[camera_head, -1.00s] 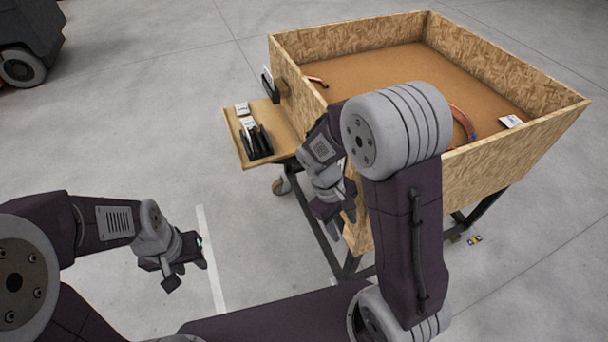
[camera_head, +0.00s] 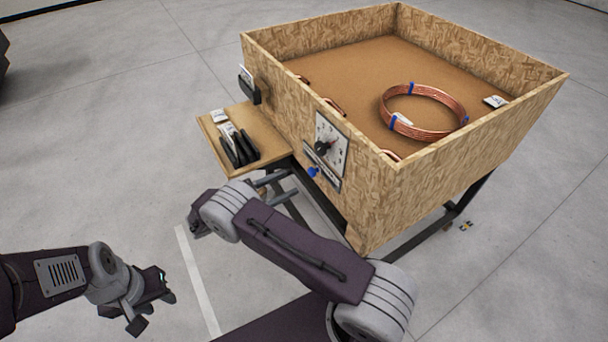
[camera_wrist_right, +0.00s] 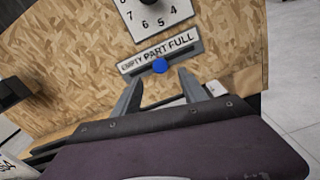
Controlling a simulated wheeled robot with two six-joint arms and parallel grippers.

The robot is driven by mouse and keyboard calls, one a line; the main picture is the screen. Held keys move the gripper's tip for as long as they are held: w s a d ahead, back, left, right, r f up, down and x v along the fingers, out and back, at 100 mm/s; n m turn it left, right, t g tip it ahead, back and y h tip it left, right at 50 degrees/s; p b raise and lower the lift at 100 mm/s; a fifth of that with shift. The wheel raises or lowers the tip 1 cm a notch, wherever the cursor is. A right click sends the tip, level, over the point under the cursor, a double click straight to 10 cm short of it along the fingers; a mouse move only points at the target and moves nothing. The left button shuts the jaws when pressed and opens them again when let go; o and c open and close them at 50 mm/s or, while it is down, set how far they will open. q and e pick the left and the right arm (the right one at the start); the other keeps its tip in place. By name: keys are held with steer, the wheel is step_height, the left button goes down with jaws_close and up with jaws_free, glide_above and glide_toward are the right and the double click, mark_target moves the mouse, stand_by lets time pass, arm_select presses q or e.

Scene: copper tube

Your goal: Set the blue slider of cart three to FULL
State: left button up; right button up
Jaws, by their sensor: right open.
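Cart three's slider plate (camera_wrist_right: 190,40) reads EMPTY, PART and FULL from left to right in the right wrist view. Its blue slider (camera_wrist_right: 160,66) stands below PART, about mid-plate. The blue slider also shows on the cart's front wall in the head view (camera_head: 313,171). My right gripper (camera_head: 293,182) is open and empty, pointing at the wall. In the right wrist view its fingertips (camera_wrist_right: 161,80) flank the space just below the blue slider, apparently not touching it. My left gripper (camera_head: 154,311) hangs over the floor at lower left, away from the cart; its jaw opening is unclear.
A numbered dial (camera_head: 331,146) sits just above the slider plate. A side shelf (camera_head: 213,139) with black items (camera_head: 238,148) juts out left of it. The wooden cart (camera_head: 440,180) holds a copper coil (camera_head: 463,112). Floor at left is clear.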

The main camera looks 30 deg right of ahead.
mark_target(310, 173)
steer(key=d, duration=0.5)
steer(key=d+p, duration=0.1)
steer(key=d, duration=0.2)
steer(key=shift+w, duration=0.35)
jaws_close()
stand_by(0.8)
